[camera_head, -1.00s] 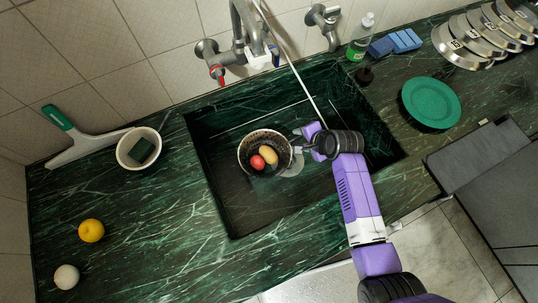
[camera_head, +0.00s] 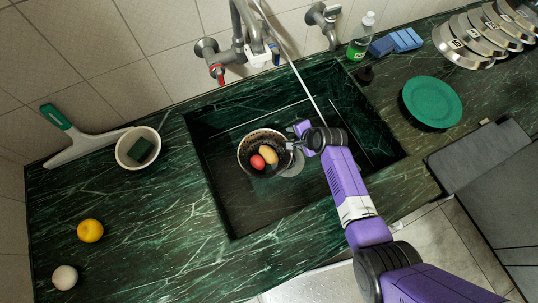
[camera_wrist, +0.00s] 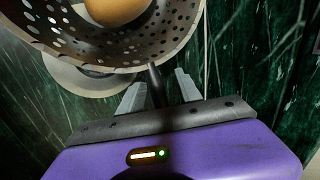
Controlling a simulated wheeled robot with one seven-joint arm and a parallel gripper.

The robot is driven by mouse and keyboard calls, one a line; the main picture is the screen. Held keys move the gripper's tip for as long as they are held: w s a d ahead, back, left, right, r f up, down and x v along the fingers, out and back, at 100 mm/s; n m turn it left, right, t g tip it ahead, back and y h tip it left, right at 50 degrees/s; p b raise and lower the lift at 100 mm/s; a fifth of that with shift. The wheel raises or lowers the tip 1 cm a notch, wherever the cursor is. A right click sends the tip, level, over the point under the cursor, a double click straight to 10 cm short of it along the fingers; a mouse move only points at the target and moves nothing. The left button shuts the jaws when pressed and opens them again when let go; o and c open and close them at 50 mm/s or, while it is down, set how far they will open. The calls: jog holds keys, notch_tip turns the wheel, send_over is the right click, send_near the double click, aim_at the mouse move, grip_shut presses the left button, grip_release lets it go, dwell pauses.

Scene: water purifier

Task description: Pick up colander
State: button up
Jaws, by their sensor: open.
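The colander (camera_head: 244,158) is a perforated metal bowl in the sink, holding a red item (camera_head: 257,162) and a yellow-orange item (camera_head: 269,154). My gripper (camera_head: 294,138) is at its right side, over the sink. In the wrist view, the colander (camera_wrist: 158,40) fills the upper left. A thin dark handle (camera_wrist: 156,88) runs from its rim between the two fingers of my gripper (camera_wrist: 160,92). The fingers are apart and not closed on the handle. Contact with it cannot be told.
The sink (camera_head: 240,215) has dark green walls around the colander. A faucet (camera_head: 250,35) rises behind it. A pale round object (camera_head: 293,164) lies partly under the colander's right side. A bowl with a sponge (camera_head: 128,160) stands left; a green plate (camera_head: 447,85) lies right.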

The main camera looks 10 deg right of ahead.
grip_shut()
dwell(1.3)
